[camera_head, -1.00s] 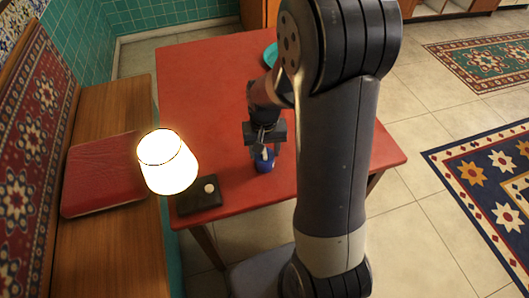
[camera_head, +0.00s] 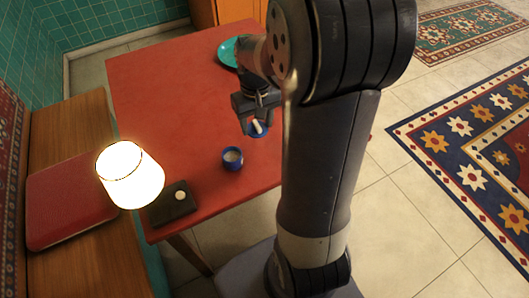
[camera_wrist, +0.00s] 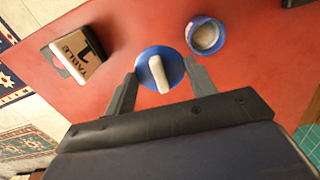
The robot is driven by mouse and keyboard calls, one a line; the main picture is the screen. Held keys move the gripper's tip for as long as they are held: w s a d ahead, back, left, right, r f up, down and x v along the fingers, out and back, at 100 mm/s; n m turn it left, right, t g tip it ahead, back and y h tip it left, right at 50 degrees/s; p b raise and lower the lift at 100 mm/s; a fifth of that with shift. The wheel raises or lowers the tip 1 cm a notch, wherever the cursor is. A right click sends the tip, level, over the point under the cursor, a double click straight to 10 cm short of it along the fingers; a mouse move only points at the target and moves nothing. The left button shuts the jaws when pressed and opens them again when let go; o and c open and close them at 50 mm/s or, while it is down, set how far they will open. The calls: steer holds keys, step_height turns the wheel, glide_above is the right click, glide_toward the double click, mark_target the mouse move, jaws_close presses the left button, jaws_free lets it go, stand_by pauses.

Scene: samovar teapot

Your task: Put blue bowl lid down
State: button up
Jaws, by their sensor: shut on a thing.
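My gripper (camera_head: 256,118) is shut on the blue bowl lid (camera_head: 259,131), which has a white knob. In the wrist view the round blue lid (camera_wrist: 148,76) sits between the two fingers (camera_wrist: 160,80), with its white knob (camera_wrist: 159,74) showing. The blue bowl (camera_head: 232,158) stands uncovered on the red table, with pale contents inside. The bowl also shows in the wrist view (camera_wrist: 205,36), beside the lid and apart from it. In the head view the lid is beyond the bowl. Its height above the table is hard to tell.
The red table (camera_head: 170,100) has wide clear room left of my gripper. A teal plate (camera_head: 228,52) lies at the far side. A "TABLE 1" sign (camera_wrist: 78,55) shows in the wrist view.

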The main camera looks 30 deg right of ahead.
steer(key=s+d+f, duration=0.1)
steer(key=d+f, duration=0.1)
steer(key=d, duration=0.1)
steer(key=b, duration=0.1)
glide_above(269, 153)
steer(key=shift+n, duration=0.3)
step_height(269, 153, down, 5)
steer(key=shift+s+r, duration=0.1)
steer(key=shift+r, duration=0.05)
steer(key=shift+f, duration=2.25)
steer(key=shift+f+b, duration=0.15)
steer(key=shift+b, duration=0.2)
steer(key=o, duration=1)
steer(key=shift+c, duration=0.2)
